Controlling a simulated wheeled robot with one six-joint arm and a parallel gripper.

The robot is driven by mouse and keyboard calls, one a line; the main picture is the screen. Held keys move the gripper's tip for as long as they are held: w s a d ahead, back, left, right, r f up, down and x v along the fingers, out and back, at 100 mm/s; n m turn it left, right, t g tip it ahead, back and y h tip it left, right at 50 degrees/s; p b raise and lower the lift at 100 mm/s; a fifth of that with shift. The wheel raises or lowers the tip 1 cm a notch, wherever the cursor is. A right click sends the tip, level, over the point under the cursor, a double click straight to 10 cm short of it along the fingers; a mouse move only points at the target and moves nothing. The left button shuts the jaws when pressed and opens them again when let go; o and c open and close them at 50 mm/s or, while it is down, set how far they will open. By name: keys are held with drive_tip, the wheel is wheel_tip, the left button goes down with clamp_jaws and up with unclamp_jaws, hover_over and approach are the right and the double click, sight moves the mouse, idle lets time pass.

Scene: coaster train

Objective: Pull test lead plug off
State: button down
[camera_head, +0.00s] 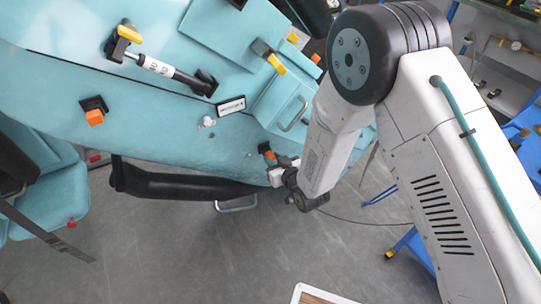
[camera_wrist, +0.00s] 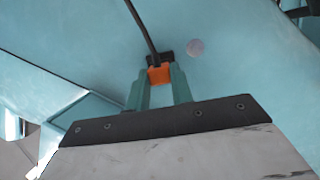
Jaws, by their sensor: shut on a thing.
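The test lead plug (camera_wrist: 159,75) is an orange block in the wrist view, between the tips of my gripper's green fingers. My gripper (camera_wrist: 160,82) is shut on it. A black socket block (camera_wrist: 157,56) on the teal panel sits right at the plug's far end; I cannot tell whether the plug is still seated in it. A dark cable (camera_wrist: 142,25) runs up from there. In the head view, the plug (camera_head: 270,155) is a small orange spot at the tip of my gripper (camera_head: 275,164), by the teal body's lower edge. My wrist partly hides this spot.
The teal train body (camera_head: 160,135) carries another orange block (camera_head: 94,117) on a black base, a yellow-handled gauge-like rod (camera_head: 156,66) and a yellow lever (camera_head: 276,63). A black bar (camera_head: 190,187) runs along its lower edge. Blue-framed racks stand at right. Grey floor below is mostly clear.

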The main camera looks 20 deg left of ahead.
drive_tip(key=shift+s+d, duration=0.15)
drive_tip(key=shift+s+d, duration=1.45)
drive_tip(key=shift+d, duration=0.25)
